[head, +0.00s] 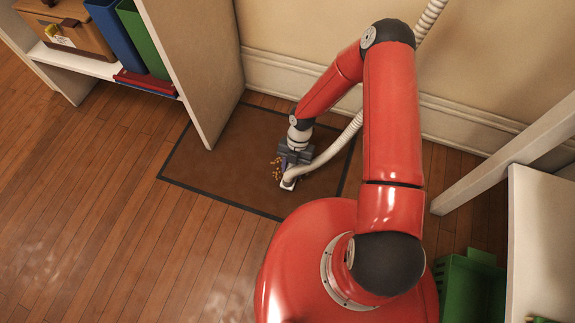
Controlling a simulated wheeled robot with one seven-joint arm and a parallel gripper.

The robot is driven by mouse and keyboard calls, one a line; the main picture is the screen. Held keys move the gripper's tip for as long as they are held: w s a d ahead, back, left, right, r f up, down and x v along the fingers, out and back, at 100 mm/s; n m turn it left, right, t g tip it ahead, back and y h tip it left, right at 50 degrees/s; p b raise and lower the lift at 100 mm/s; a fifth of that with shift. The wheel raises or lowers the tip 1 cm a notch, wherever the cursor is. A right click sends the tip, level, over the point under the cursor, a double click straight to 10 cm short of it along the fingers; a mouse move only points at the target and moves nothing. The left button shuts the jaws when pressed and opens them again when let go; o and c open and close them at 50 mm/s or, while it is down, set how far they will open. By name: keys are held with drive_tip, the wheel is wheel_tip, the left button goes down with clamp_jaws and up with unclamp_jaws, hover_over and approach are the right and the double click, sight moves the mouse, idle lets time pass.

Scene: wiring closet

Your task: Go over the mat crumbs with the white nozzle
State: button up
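The brown mat (215,185) with a dark border lies on the wood floor, partly under the shelf side panel and my arm. A small patch of yellowish crumbs (277,170) lies on it, just left of my gripper (290,165). My gripper points down at the mat and is shut around the white nozzle (288,184), whose end is low at the mat beside the crumbs. A pale ribbed hose (345,137) runs from the nozzle up behind my arm. My arm hides part of the mat's right side.
A shelf unit (190,60) with binders and a wooden box stands at upper left, its side panel over the mat's edge. The wall baseboard (270,75) runs behind. A green crate (465,285) and white-topped table (540,240) stand at right. Floor at left is open, with pale dusty smudges (45,265).

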drive_tip(key=shift+s+d, duration=0.25)
drive_tip(key=shift+d, duration=0.4)
drive_tip(key=shift+s+d, duration=0.25)
drive_tip(key=shift+d, duration=0.4)
drive_tip(key=shift+w+a+r, duration=0.1)
drive_tip(key=shift+w+a, duration=0.2)
drive_tip(key=shift+a, duration=0.5)
drive_tip(key=shift+w+a+f, duration=0.1)
drive_tip(key=shift+w+a, duration=0.2)
drive_tip(key=shift+a, duration=0.55)
drive_tip(key=shift+w+a+r, duration=0.1)
drive_tip(key=shift+w+a, duration=0.2)
drive_tip(key=shift+a, duration=0.5)
drive_tip(key=shift+r, duration=0.15)
drive_tip(key=shift+r+p, duration=0.4)
drive_tip(key=shift+r, duration=0.5)
